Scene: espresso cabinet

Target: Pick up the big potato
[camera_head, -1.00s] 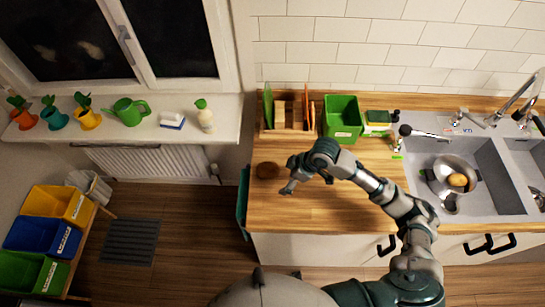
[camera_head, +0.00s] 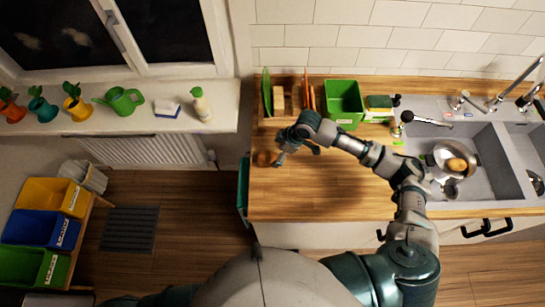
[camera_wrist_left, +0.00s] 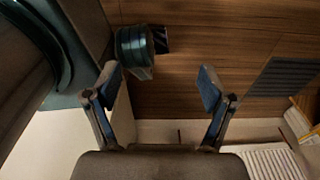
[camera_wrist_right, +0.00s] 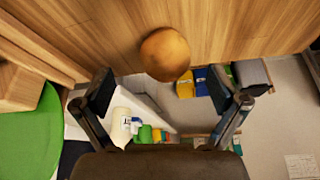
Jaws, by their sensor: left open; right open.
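A brown, round potato (camera_head: 263,158) lies on the left end of the wooden countertop. It shows large in the right wrist view (camera_wrist_right: 165,54), ahead of and between the fingers. My right gripper (camera_head: 284,157) is open and empty, just right of this potato and apart from it; its two fingers also show spread in the right wrist view (camera_wrist_right: 162,88). Another, yellowish potato (camera_head: 456,165) sits in the metal pot (camera_head: 438,157) in the sink. My left gripper (camera_wrist_left: 158,82) is open and empty over the floor, and is not visible in the head view.
A dish rack (camera_head: 286,100) and a green bin (camera_head: 344,100) stand at the back of the counter (camera_head: 330,195). The sink (camera_head: 482,185) is at the right. The counter's front middle is clear. Coloured bins (camera_head: 40,228) stand at the left.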

